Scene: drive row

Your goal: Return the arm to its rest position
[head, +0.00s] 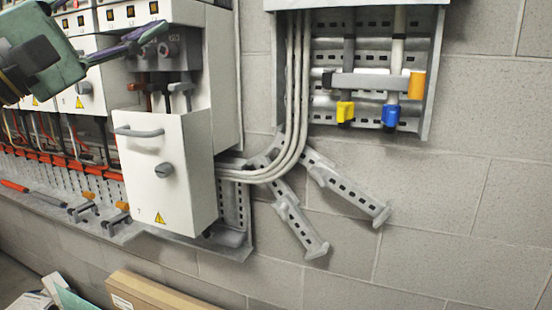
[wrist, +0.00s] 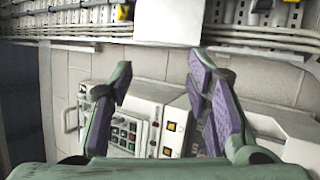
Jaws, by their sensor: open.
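My gripper (head: 140,42) shows at the upper left of the head view, raised in front of the drive row cabinets and pointing right. In the wrist view my gripper (wrist: 158,78) has its two green fingers with purple pads spread apart. Nothing is between them. My arm beyond the gripper lies outside the head view. A white drive unit (head: 165,170) with a grey handle and a knob stands below and right of the gripper, apart from it.
Grey cables run from the drive unit to a wall frame (head: 440,60) with blue and yellow connectors. Metal brackets (head: 345,188) jut from the block wall. A cardboard box (head: 150,292) lies at the bottom. A control panel with buttons (wrist: 130,125) shows behind the fingers. The wall at right is bare.

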